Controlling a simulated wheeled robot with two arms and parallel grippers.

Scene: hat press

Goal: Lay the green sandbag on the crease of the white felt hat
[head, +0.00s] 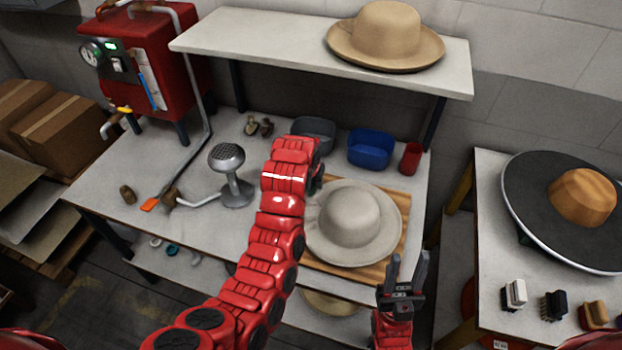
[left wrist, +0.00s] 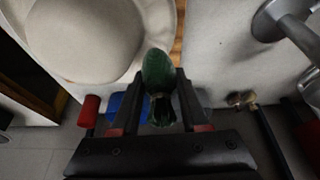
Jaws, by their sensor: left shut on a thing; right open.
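The white felt hat (head: 350,215) lies brim down on a wooden board on the bench. It also shows at upper left in the left wrist view (left wrist: 80,35). The green sandbag (left wrist: 158,70) is between the fingers of my left gripper (left wrist: 156,88), which is shut on it, beside the hat's brim. In the head view my red left arm hides the sandbag and most of that gripper at the hat's left edge. My right gripper (head: 408,265) is open and empty, in front of the hat's right side. The crease is not clear.
A metal steamer head (head: 231,172) stands left of the hat. A grey bin (head: 314,130), blue bin (head: 370,148) and red cup (head: 411,157) stand behind it. A shelf (head: 270,38) with a tan hat (head: 386,35) overhangs the bench. A side table (head: 490,215) is at right.

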